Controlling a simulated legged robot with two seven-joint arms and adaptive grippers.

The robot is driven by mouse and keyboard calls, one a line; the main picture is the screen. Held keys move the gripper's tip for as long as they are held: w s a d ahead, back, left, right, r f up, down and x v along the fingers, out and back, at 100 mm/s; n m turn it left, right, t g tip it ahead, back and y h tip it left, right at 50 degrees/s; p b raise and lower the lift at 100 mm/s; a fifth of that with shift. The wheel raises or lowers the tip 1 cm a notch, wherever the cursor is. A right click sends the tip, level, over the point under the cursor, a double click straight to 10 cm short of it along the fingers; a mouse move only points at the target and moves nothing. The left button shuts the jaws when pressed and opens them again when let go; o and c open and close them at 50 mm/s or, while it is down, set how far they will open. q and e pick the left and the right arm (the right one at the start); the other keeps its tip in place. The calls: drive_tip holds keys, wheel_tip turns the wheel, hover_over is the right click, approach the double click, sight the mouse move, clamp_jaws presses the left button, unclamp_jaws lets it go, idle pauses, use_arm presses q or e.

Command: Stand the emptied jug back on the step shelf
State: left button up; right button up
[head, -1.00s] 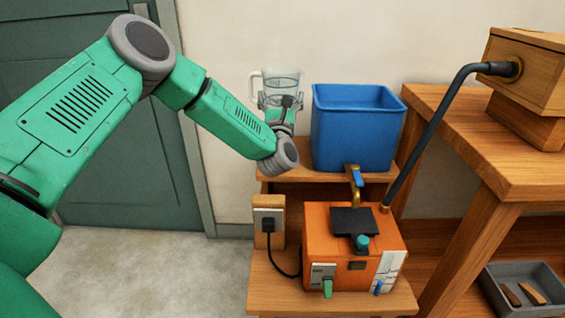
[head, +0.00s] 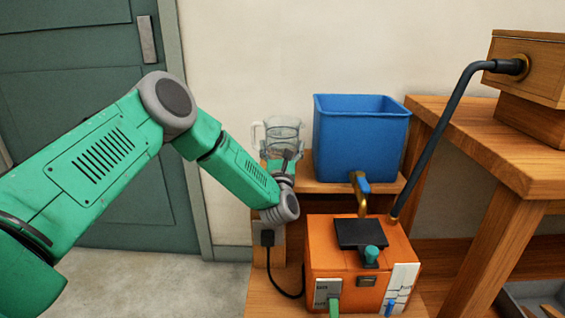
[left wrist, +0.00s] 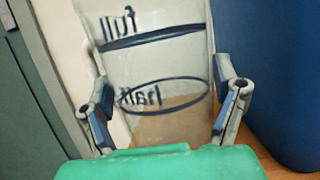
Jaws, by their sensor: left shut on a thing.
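The clear jug (head: 284,133) stands upright over the left end of the step shelf's upper step (head: 318,186), left of the blue tub. It has a handle on its left side and looks empty. My left gripper (head: 285,160) is shut on the jug from the front. In the left wrist view the jug (left wrist: 160,60) shows "full" and "half" marks, with a finger against each side. Wood shows through its lower part. My gripper and arm hide its base, so I cannot tell whether it touches the step. My right gripper is out of view.
The blue tub (head: 360,140) with a brass tap stands close right of the jug. An orange box (head: 335,245) with a black top sits on the lower step, beside a socket with a plug. A wooden bench (head: 490,150) with a dark pipe stands at right.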

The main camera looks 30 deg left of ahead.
use_arm(q)
wheel_tip(320, 180, down, 4)
drive_tip(key=shift+r+b, duration=0.25)
drive_tip(key=shift+b, duration=0.25)
drive_tip(key=shift+r, duration=0.1)
drive_tip(key=o, duration=1.3)
